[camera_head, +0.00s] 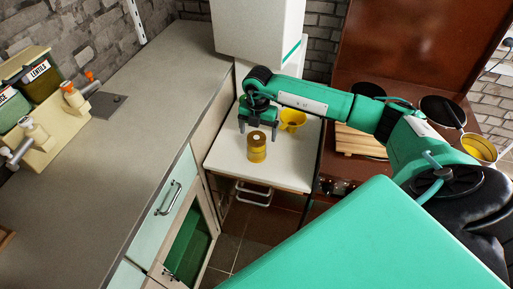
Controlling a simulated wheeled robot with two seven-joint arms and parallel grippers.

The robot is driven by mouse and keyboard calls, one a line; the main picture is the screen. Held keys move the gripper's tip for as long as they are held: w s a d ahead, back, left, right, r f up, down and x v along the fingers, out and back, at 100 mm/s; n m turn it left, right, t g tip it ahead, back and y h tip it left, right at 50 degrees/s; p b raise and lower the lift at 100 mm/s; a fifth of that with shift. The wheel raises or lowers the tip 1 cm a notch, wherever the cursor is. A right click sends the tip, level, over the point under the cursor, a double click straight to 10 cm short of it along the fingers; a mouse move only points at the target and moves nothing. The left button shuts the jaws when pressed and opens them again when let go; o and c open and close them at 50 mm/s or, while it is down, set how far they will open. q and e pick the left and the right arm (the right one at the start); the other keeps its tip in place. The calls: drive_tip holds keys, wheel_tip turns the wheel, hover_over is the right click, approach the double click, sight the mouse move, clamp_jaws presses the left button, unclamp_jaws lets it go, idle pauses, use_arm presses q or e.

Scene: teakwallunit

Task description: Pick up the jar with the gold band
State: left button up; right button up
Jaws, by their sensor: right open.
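A small yellow-gold jar (257,152) with a pale top stands upright on the white table (223,160), near its middle. It looks like the jar with the gold band, though its band is too small to make out clearly. My right gripper (258,129) is open, its two fingers pointing down just behind and above the jar in the picture. I cannot tell whether a finger touches the jar. My left gripper is out of view.
A yellow cup-like container (293,119) stands just right of my right gripper. A white cabinet (258,35) rises behind the table. A long grey counter (110,165) runs along the left, holding a caddy (62,125) with jars. A wooden crate (360,142) sits at right.

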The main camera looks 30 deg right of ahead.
sight(256, 137)
drive_tip(key=shift+f, duration=0.65)
drive_tip(key=f+p, duration=0.1)
drive_tip(key=f, duration=0.1)
drive_tip(key=f+p, duration=0.1)
drive_tip(key=f, duration=0.1)
drive_tip(key=shift+w+a+f, duration=0.15)
drive_tip(key=shift+w, duration=0.05)
drive_tip(key=shift+f, duration=0.5)
drive_tip(key=c, duration=1.3)
drive_tip(key=shift+w+r, duration=0.1)
